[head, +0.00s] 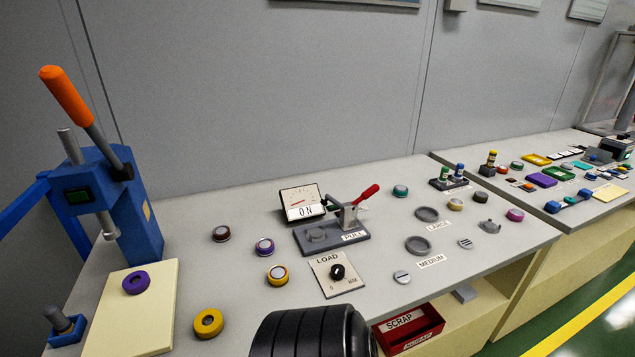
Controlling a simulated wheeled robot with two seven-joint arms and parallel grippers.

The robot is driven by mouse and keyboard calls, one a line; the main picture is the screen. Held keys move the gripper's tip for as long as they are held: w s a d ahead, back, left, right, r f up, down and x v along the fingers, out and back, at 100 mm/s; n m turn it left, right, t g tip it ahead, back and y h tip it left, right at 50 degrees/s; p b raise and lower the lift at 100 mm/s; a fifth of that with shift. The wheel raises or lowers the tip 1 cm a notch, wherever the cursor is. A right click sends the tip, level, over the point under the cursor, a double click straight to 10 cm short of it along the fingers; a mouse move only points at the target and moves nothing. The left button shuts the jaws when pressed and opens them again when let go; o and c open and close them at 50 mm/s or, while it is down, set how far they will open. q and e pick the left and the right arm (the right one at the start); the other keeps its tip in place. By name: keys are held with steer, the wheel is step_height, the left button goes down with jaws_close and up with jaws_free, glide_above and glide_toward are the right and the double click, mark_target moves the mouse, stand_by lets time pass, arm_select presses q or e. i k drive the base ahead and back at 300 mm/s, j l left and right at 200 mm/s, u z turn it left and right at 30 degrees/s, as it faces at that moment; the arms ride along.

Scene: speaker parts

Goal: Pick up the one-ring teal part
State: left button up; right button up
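A small round teal part (400,191) lies on the grey bench, right of the red-handled lever fixture (336,227) and above the grey ring marked LARGE (427,214). It looks like a short disc with a darker side; its rings are too small to count from here. Nothing touches it. Neither of my grippers can be made out in the head view.
Purple, dark red and yellow round parts lie left of the fixture. A blue press (115,200) stands at the left, and a red SCRAP bin (408,332) is at the front. A black ribbed shape hides part of the front edge. A second bench (560,220) stands right.

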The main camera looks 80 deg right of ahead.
mark_target(399, 190)
steer(key=z, duration=3.35)
steer(key=i+l, duration=0.1)
steer(key=l, duration=0.2)
steer(key=i+l, duration=0.25)
steer(key=l, duration=0.3)
